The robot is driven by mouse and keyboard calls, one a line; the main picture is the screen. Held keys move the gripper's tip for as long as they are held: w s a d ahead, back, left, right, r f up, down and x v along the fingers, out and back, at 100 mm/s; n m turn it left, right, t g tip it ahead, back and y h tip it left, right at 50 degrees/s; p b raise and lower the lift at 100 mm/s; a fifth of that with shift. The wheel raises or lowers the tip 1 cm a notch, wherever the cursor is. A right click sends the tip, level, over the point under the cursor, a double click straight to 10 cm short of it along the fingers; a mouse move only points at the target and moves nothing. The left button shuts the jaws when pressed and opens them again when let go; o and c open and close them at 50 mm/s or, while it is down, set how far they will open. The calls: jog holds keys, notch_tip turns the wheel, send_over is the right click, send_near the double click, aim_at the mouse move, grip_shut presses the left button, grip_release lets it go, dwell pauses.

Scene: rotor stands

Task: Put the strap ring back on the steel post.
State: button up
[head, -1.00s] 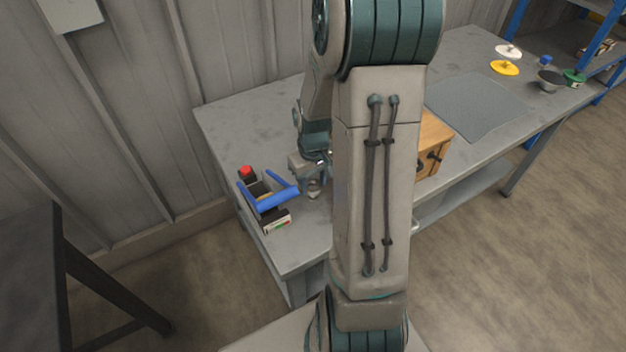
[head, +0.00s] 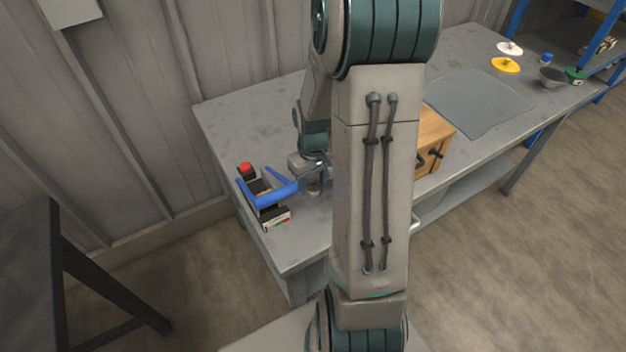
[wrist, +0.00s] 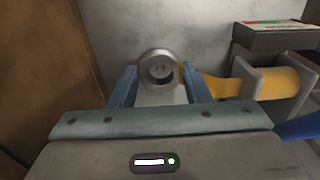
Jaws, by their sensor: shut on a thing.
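In the wrist view my gripper (wrist: 160,86) has its two blue-grey fingers on either side of a round steel ring (wrist: 141,70) and is shut on it. The ring's opening faces the camera, and a small grey form shows inside it; I cannot tell whether that is the post. A yellow strap (wrist: 215,87) runs right from beside the ring to a yellow roll (wrist: 275,83) in a grey holder. In the head view my gripper (head: 314,182) is low over the bench, just right of the blue-handled unit (head: 270,196). A steel post cannot be made out clearly.
The grey bench (head: 235,115) is bare behind the unit. A wooden box (head: 434,135) stands to the right, partly behind my arm. A grey mat (head: 480,103), yellow disc (head: 505,65), white disc (head: 509,48) and bowl (head: 552,77) lie farther right. A corrugated wall runs along the left.

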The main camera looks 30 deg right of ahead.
jog(key=shift+f+b, duration=0.45)
jog(key=shift+f, duration=0.25)
jog(key=shift+f, duration=0.15)
jog(key=o, duration=1.5)
jog(key=shift+r+p, duration=3.5)
jog(key=shift+r, duration=1.05)
